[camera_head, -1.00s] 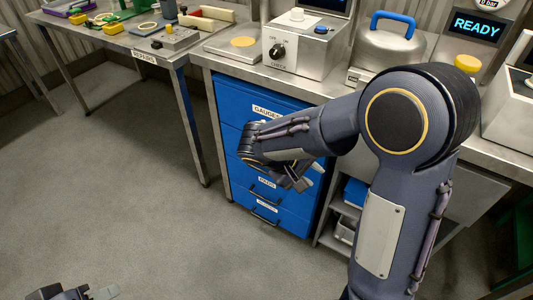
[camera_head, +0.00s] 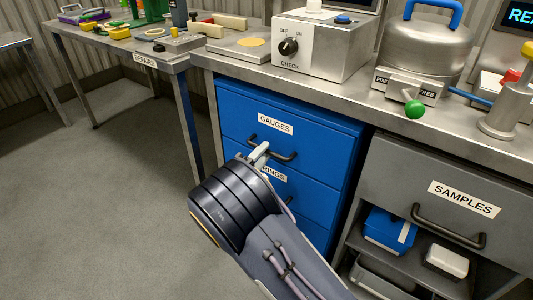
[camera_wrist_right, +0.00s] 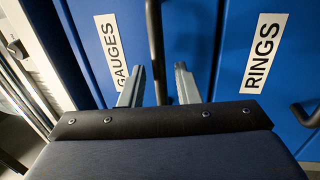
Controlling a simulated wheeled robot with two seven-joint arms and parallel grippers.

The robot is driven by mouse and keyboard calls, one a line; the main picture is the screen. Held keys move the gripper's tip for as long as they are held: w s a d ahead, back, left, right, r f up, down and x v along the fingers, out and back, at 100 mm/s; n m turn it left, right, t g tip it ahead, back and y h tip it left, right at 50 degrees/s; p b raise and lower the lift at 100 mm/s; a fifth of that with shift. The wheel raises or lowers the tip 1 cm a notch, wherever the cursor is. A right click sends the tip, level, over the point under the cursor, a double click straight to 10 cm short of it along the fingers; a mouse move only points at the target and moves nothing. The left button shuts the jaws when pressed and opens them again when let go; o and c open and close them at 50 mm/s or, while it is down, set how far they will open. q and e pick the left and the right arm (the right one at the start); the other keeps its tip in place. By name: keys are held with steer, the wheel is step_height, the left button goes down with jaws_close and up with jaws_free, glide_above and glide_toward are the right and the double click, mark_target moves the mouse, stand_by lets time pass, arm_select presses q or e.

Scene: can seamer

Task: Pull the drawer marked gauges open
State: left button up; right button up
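The drawer marked gauges (camera_head: 318,136) is the top one of a blue cabinet and looks closed, its front flush. Its dark bar handle (camera_head: 286,156) sits below the white GAUGES label. My right gripper (camera_head: 260,152) is at the left part of this handle. In the right wrist view my right gripper (camera_wrist_right: 160,66) is open, with one finger on each side of the dark handle (camera_wrist_right: 155,35). There is a gap between the handle and the right-hand finger; contact on the other side is unclear. My left gripper is not in view.
The rings drawer (camera_head: 312,192) lies directly below, partly hidden by my right arm. A grey samples drawer (camera_head: 400,178) with a handle is to the right. A steel worktop (camera_head: 340,93) overhangs above. Open floor (camera_head: 120,200) lies to the left.

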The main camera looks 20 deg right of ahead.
steer(key=shift+x, duration=0.95)
jaws_close()
